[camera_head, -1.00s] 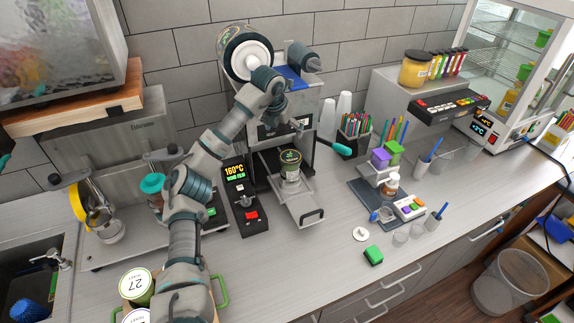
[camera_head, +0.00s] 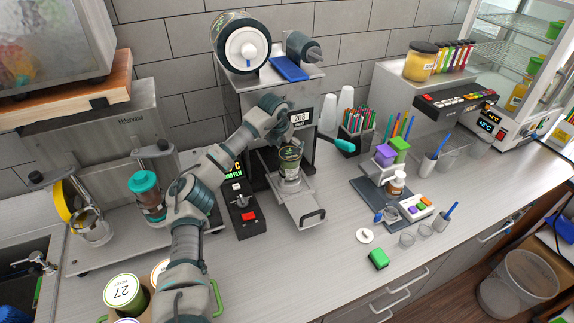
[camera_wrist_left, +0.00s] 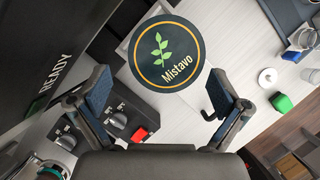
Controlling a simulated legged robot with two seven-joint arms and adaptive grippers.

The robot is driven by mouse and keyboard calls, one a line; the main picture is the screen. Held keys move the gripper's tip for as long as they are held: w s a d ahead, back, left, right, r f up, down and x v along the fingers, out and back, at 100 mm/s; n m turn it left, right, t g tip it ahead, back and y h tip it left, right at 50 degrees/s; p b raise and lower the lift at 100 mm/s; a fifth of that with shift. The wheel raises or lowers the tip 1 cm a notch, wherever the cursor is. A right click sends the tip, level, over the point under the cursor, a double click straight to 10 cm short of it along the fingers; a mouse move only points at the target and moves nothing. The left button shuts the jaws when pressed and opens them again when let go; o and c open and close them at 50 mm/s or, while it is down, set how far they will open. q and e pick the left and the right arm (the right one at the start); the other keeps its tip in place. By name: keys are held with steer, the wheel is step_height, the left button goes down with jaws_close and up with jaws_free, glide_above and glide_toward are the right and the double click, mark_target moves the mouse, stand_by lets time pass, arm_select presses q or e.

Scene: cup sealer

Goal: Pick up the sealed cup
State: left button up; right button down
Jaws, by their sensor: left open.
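The sealed cup (camera_head: 289,163) stands upright on the sealing machine's pulled-out tray (camera_head: 303,206). My left gripper (camera_head: 284,133) is just above and behind the cup in the head view. In the left wrist view its two fingers (camera_wrist_left: 159,84) are spread wide, with the lid beyond and between them. The gripper is open and holds nothing. The cup's lower body is hidden under the lid in the wrist view. My right gripper is not in view.
A black control box (camera_head: 242,209) with a red switch sits left of the tray. The sealing machine (camera_head: 250,95) rises behind the cup. A teal lever knob (camera_head: 345,145) sticks out on its right.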

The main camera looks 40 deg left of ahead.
mark_target(290, 153)
arm_select(q)
steer(key=shift+w+d+f, duration=0.2)
steer(key=shift+w+f, duration=0.1)
steer(key=shift+f, duration=0.2)
steer(key=shift+w+d+f, duration=0.15)
steer(key=shift+w+f, duration=0.1)
steer(key=shift+f, duration=0.25)
steer(key=shift+w+d+f+p, duration=0.25)
steer(key=shift+d+f+p, duration=0.1)
steer(key=shift+f, duration=0.1)
steer(key=x, duration=0.2)
steer(key=p+x, duration=0.1)
steer(key=x, duration=0.1)
steer(key=shift+a+f, duration=0.15)
steer(key=shift+a, duration=0.3)
steer(key=shift+w+a+f, duration=0.15)
steer(key=shift+a+f, duration=0.05)
steer(key=shift+a, duration=0.15)
steer(key=shift+c, duration=0.7)
steer(key=shift+r, duration=0.1)
steer(key=c, duration=0.4)
steer(key=shift+d, duration=0.3)
steer(key=c, duration=0.8)
steer(key=shift+o, duration=0.2)
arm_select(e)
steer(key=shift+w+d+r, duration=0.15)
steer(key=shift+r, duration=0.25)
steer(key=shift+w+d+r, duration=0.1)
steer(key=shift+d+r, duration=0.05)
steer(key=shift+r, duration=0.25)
